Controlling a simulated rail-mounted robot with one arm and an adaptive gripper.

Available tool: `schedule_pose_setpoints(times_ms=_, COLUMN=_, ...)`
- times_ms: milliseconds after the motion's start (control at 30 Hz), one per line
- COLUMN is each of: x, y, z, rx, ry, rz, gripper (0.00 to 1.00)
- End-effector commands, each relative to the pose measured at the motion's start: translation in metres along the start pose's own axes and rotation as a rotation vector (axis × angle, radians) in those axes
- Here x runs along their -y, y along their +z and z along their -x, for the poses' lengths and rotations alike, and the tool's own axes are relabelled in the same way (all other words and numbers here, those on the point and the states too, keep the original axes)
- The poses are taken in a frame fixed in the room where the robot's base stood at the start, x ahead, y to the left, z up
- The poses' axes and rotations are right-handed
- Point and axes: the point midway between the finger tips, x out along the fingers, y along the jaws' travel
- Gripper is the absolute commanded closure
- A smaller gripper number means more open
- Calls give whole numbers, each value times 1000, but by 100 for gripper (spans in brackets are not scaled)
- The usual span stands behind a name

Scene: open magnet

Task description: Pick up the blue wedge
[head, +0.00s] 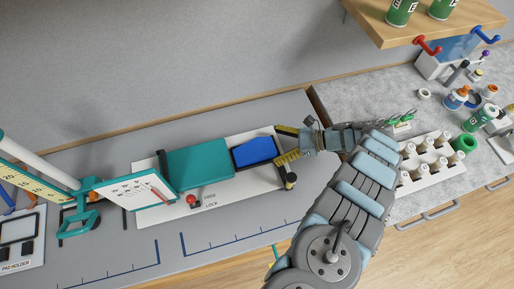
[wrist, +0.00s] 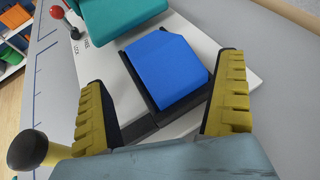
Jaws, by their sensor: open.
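The blue wedge (wrist: 167,70) rests in a black holder (wrist: 137,80) on a white board (wrist: 227,68). In the head view the wedge (head: 254,151) lies just right of a teal block (head: 199,164). My gripper (wrist: 168,100) is open, its yellow ribbed fingers spread on either side of the wedge's near end. The wedge lies mostly beyond the fingertips, and I cannot tell if they touch it. In the head view my gripper (head: 289,146) comes in from the right, close to the holder's right end.
A red-knobbed lever (head: 191,200) stands by the FREE and LOCK marks. A black knob (head: 291,180) stands near my gripper. A white rack (head: 425,160) of cylinders stands on the right counter. The grey bench front is clear.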

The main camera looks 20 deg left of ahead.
Motion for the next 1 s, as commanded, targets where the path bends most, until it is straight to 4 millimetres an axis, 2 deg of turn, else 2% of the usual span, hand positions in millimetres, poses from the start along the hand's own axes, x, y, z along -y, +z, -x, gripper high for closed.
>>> schedule_pose_setpoints(times_ms=267, x=0, y=2, z=-12, rx=2, ry=2, rz=1, gripper=0)
schedule_pose_setpoints(times_ms=600, x=1, y=5, z=-54, rx=2, ry=2, rz=1, gripper=0)
schedule_pose_setpoints(times_ms=867, x=1, y=4, z=-58, rx=0, ry=0, rz=1, gripper=0)
schedule_pose_setpoints(times_ms=967, x=1, y=4, z=-58, rx=0, ry=0, rz=1, gripper=26)
schedule_pose_setpoints(times_ms=1000, x=1, y=4, z=-58, rx=0, ry=0, rz=1, gripper=37)
